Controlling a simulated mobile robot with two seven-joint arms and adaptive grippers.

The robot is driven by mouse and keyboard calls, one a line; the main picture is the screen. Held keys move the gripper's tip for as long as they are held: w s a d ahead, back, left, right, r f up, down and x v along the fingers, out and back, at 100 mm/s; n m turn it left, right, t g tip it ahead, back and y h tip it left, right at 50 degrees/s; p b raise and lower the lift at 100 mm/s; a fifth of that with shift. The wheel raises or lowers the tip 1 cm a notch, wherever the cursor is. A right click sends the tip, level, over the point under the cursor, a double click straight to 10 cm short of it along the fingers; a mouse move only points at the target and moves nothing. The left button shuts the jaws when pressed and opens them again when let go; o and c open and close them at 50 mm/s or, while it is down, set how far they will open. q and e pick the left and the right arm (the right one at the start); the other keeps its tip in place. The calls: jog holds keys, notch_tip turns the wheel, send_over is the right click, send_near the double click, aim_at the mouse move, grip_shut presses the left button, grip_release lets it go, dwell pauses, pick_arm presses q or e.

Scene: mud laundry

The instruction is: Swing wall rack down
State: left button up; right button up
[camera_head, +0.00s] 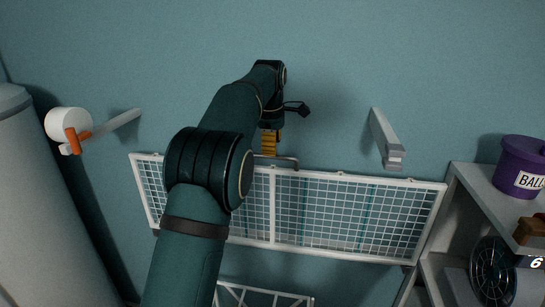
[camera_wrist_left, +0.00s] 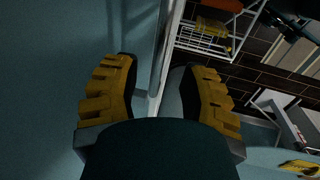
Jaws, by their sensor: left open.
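The wall rack (camera_head: 273,210) is a wide white frame with wire mesh, low on the blue wall in the head view. A small grey bar handle (camera_head: 286,159) sits at its upper edge. I cannot tell its exact angle to the wall. My left gripper (camera_head: 269,142) has yellow ribbed fingers and is just above that upper edge, beside the handle. In the left wrist view the fingers (camera_wrist_left: 158,85) are spread apart, with a pale edge running between them. Whether they touch it is unclear. My arm hides part of the rack's left side. My right gripper is not in view.
Pale wall arms stick out at left (camera_head: 125,119) and right (camera_head: 386,140) above the rack. A grey cylinder (camera_head: 35,200) stands at left. A shelf (camera_head: 485,190) with a purple tub (camera_head: 521,167) is close to the rack's right end. A wire basket (camera_wrist_left: 208,30) shows in the wrist view.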

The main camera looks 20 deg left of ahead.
pick_arm(q)
jog(key=shift+w+a+f, duration=0.1)
jog(key=shift+w+f, duration=0.1)
jog(key=shift+f, duration=0.7)
jog(key=shift+w+f, duration=0.15)
jog(key=shift+f, duration=0.7)
jog(key=shift+c, duration=0.3)
grip_shut()
